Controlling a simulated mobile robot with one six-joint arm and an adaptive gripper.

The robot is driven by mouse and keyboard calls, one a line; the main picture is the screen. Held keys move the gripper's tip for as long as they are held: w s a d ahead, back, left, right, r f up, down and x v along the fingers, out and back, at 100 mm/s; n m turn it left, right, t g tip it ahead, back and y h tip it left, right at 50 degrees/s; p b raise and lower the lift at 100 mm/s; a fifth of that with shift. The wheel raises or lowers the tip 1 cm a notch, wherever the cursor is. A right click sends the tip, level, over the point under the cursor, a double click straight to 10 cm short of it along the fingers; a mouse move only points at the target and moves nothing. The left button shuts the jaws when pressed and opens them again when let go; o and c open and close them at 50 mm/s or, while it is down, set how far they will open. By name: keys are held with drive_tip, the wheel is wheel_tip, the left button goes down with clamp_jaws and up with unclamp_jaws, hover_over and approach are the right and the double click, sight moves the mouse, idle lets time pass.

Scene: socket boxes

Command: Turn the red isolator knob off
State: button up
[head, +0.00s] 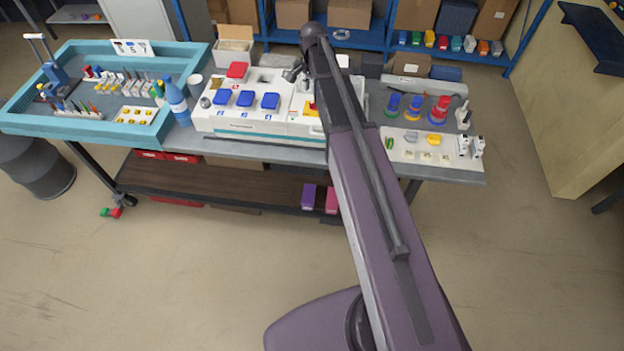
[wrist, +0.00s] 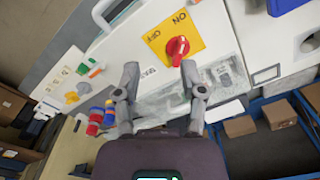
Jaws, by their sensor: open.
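The red isolator knob (wrist: 178,47) sits on a yellow plate (wrist: 196,38) marked ON and OFF in the wrist view. Its grip runs roughly up and down there, one end toward the ON mark; OFF is to its left. My gripper (wrist: 160,76) is open and empty, its two fingers apart. In the picture the knob lies above the fingertips, closer to the right one, and looks untouched. In the head view my arm covers most of the panel there; a bit of the yellow plate (head: 311,109) shows beside it.
Colored plugs (head: 415,108) stand right. Shelves with boxes are behind.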

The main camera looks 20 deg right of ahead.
drive_tip(key=s+a+f+n+b, duration=0.3)
drive_tip(key=s+f+n+b, duration=0.2)
drive_tip(key=s, duration=0.6)
drive_tip(key=s+a+f+n+b, duration=0.4)
drive_tip(key=s+f+n+b, duration=0.2)
drive_tip(key=s+f+b, duration=0.3)
drive_tip(key=shift+s+f, duration=0.25)
drive_tip(key=shift+s, duration=1.55)
